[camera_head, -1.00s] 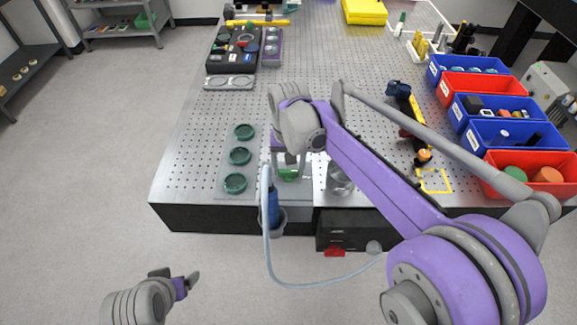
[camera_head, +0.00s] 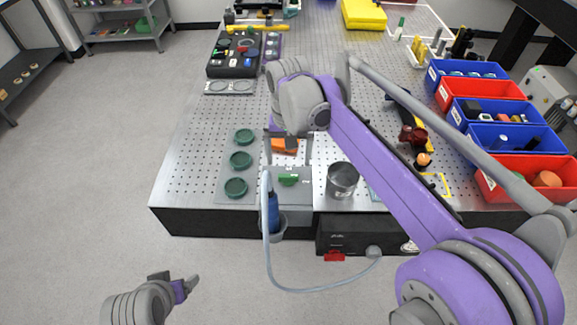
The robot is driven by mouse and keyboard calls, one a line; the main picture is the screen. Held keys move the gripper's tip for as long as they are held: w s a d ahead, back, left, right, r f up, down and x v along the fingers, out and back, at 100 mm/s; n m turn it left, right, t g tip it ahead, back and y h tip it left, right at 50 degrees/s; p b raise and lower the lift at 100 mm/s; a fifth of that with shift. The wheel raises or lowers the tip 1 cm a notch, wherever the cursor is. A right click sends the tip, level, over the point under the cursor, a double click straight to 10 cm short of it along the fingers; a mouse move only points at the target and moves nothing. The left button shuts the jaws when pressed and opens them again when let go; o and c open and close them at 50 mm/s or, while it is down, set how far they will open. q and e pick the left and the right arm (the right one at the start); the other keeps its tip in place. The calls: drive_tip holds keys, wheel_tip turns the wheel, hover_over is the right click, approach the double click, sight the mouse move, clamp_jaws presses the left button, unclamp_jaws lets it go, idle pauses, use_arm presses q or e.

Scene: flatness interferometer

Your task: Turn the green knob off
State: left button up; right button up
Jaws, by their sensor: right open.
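The green knob (camera_head: 288,180) is a small bar-shaped handle on a grey plate near the front edge of the perforated table. Its long side lies roughly left to right in the picture. My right gripper (camera_head: 288,158) is open, its two fingers pointing down just behind and above the knob, apart from it. An orange block (camera_head: 285,145) shows between the fingers; I cannot tell its distance from them. My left gripper (camera_head: 178,283) is low at the left, off the table and far from the knob; its jaw gap is unclear.
Several green rings (camera_head: 240,160) lie left of the knob. A metal cup (camera_head: 342,180) stands to its right. A blue bottle (camera_head: 273,212) with a pale hose is at the front edge. Blue and red bins (camera_head: 484,88) line the right side.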

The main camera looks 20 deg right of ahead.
sight(289, 175)
drive_tip(key=shift+r, duration=2.3)
